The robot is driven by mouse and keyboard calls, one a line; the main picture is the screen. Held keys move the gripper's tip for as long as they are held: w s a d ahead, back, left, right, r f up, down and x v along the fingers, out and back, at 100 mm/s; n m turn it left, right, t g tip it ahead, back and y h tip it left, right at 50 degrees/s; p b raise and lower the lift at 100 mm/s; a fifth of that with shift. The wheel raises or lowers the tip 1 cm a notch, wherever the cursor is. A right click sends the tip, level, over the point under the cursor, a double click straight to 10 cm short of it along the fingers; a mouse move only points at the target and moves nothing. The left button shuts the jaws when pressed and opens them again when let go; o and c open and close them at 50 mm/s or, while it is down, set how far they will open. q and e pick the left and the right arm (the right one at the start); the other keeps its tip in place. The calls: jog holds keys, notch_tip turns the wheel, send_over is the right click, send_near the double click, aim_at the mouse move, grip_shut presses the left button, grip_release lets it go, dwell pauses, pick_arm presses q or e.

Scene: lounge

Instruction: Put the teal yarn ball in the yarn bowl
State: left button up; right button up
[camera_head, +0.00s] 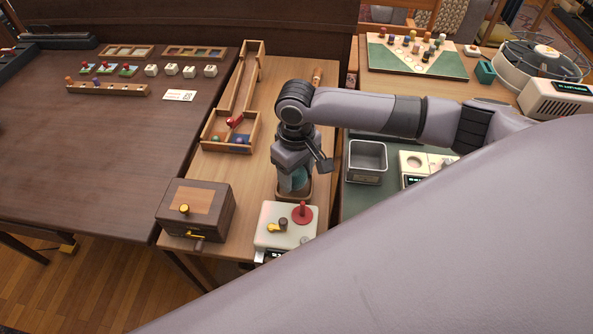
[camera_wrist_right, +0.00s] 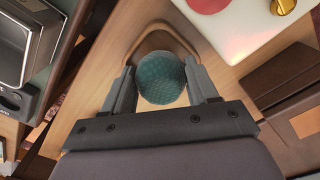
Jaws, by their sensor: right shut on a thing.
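The teal yarn ball (camera_wrist_right: 162,78) is between the two fingers of my right gripper (camera_wrist_right: 162,88), which is shut on it. In the head view a little of the ball (camera_head: 299,179) shows below my right gripper (camera_head: 293,187). A brown, rounded bowl (camera_wrist_right: 155,32), which looks like the yarn bowl, is right behind the ball in the wrist view. In the head view its rim (camera_head: 294,198) shows just under the gripper. The ball is over or within the bowl's opening; I cannot tell how low. My left gripper is not in view.
A white box with a red knob (camera_head: 302,214) stands close in front of the bowl. A dark wooden box with a crank (camera_head: 196,208) is to the left. A wooden tray with balls (camera_head: 231,131) lies behind left. A grey metal bin (camera_head: 367,158) is to the right.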

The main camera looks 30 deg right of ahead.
aim_at(297, 171)
jog(key=shift+f, duration=0.1)
jog(key=shift+f, duration=0.5)
jog(key=o, duration=1)
jog(key=shift+o, duration=0.2)
notch_tip(297, 171, up, 13)
jog(key=shift+r+p, duration=0.15)
jog(key=shift+p, duration=0.15)
jog(key=shift+s, duration=0.1)
